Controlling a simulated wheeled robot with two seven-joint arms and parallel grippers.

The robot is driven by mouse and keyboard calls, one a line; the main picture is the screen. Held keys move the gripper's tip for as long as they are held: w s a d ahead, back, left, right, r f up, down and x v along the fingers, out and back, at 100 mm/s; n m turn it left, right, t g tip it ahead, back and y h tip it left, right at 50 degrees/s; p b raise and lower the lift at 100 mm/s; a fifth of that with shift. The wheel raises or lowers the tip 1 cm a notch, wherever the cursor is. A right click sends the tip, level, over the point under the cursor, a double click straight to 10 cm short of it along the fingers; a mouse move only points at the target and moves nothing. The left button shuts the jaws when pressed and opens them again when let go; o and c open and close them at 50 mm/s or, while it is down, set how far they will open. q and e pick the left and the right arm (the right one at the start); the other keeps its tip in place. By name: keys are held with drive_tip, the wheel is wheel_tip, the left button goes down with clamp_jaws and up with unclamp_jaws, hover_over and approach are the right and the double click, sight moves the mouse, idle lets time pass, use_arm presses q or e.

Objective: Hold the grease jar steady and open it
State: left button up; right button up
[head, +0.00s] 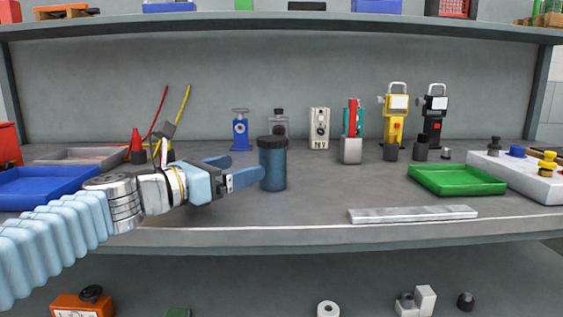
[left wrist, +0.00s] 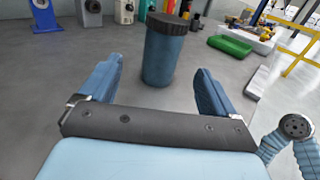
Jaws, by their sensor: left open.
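The grease jar (head: 272,167) is a dark blue cylinder with a dark lid (head: 272,142). It stands upright on the grey bench, left of the middle in the head view. My left gripper (head: 246,169) is open just to the left of the jar. In the left wrist view the jar (left wrist: 162,52) stands ahead, between the lines of the two blue fingers (left wrist: 160,85). The gap between each finger and the jar is visible, and the lid is on. My right gripper does not show in the head view; a light blue arm part appears at the right edge of the left wrist view.
A blue tray (head: 40,187) lies at the left and a green tray (head: 457,181) at the right. A flat metal bar (head: 413,214) lies near the front edge. Several small devices, among them a yellow one (head: 395,120), stand along the back. The bench just right of the jar is clear.

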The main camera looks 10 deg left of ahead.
sight(261, 161)
use_arm(q)
drive_tip(key=x, duration=0.6)
drive_tip(key=p+x, duration=0.1)
drive_tip(key=x, duration=0.4)
drive_tip(key=shift+w+d+r, duration=0.1)
drive_tip(key=shift+d+r, duration=0.05)
drive_tip(key=shift+d, duration=0.15)
drive_tip(key=c, duration=1.3)
drive_tip(key=shift+o, duration=0.2)
wheel_tip(261, 161, up, 10)
drive_tip(key=p, duration=0.8)
